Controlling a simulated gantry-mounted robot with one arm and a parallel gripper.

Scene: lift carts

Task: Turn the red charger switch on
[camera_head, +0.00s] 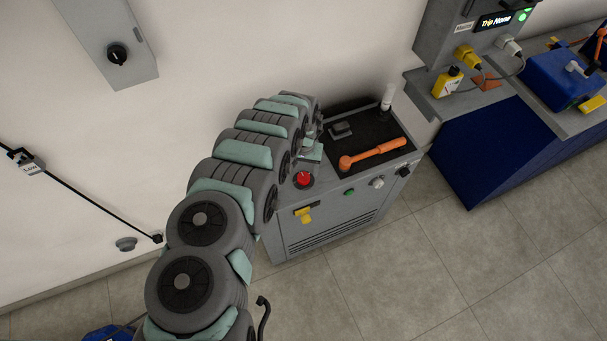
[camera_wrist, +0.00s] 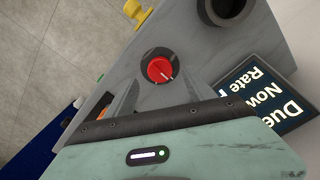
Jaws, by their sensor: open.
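The red charger switch (camera_head: 304,179) is a round knob on the top left of the grey charger cart (camera_head: 290,235). In the wrist view the red switch (camera_wrist: 160,69) sits in a dark round recess, with a pale pointer line toward the lower right. My gripper (camera_head: 313,152) is over the cart's left part, just behind and above the switch and apart from it. It is small and partly hidden by my arm in the head view. I see nothing held.
An orange-handled tool (camera_head: 375,152) lies on the cart's black mat, near a white bottle (camera_head: 387,97). A yellow part (camera_head: 304,214), green button (camera_head: 349,191) and pale knob (camera_head: 377,182) are on the front. A dark sign (camera_wrist: 265,100) is beside the switch. A blue-sided bench (camera_head: 500,145) stands right.

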